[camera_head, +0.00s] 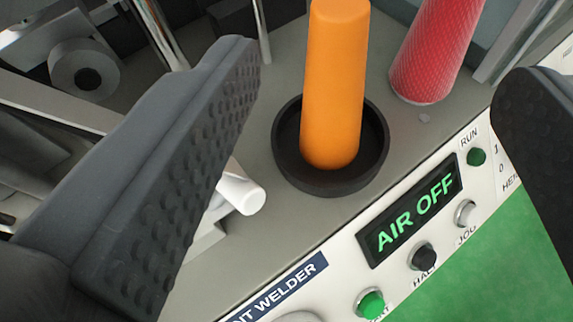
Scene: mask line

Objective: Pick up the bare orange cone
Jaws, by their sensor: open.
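The bare orange cone (334,85) stands upright in a round black cup (284,172) on the grey machine top. It has no covering that I can see, and its upper end is cut off by the top of the picture. My gripper (375,95) is open, with one dark studded finger on the left and the other at the right edge. The cone shows between the two fingers, and neither finger appears to touch it.
A red mesh-covered cone (436,45) stands behind and right of the orange one. A control panel (335,222) with an "AIR OFF" display (412,208) and several buttons runs along the front. A white cylinder (241,193) lies by the left finger. Metal posts (160,30) stand at upper left.

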